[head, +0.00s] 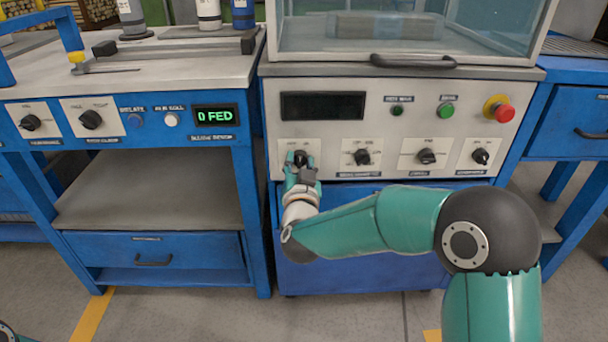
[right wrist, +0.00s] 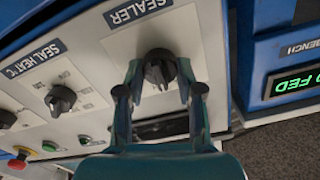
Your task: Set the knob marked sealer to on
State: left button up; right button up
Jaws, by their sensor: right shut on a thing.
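The sealer knob (right wrist: 159,67) is a black turn knob on a pale plate, with the word SEALER printed beside it in the right wrist view. In the head view the knob (head: 299,157) is the leftmost of the row on the grey front panel (head: 360,135), partly hidden by my gripper. My right gripper (head: 301,168) is shut on it, one finger on each side; the right wrist view shows both fingers (right wrist: 160,80) against the knob. Which mark the knob points to cannot be told. My left gripper is not in view.
The seal heat knob (right wrist: 61,99) is beside the sealer knob; it and other knobs (head: 426,156) continue the row rightward in the head view. A red stop button (head: 501,112) and green buttons (head: 446,110) sit above. A bench with a "0 FED" display (head: 214,115) stands left.

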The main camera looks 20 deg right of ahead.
jog(key=m+b, duration=0.2)
jog(key=m, duration=0.1)
jog(key=shift+d+f+b, duration=0.15)
jog(key=shift+d+b, duration=0.05)
jog(key=shift+b, duration=0.15)
jog(key=shift+m+b, duration=0.6)
jog(key=shift+m, duration=0.4)
jog(key=shift+d, duration=0.1)
jog(key=o, duration=1.1)
jog(key=shift+o, duration=0.2)
jog(key=shift+s+a, duration=0.35)
jog(key=shift+s, duration=0.25)
jog(key=v, duration=1)
jog(key=shift+s, duration=0.4)
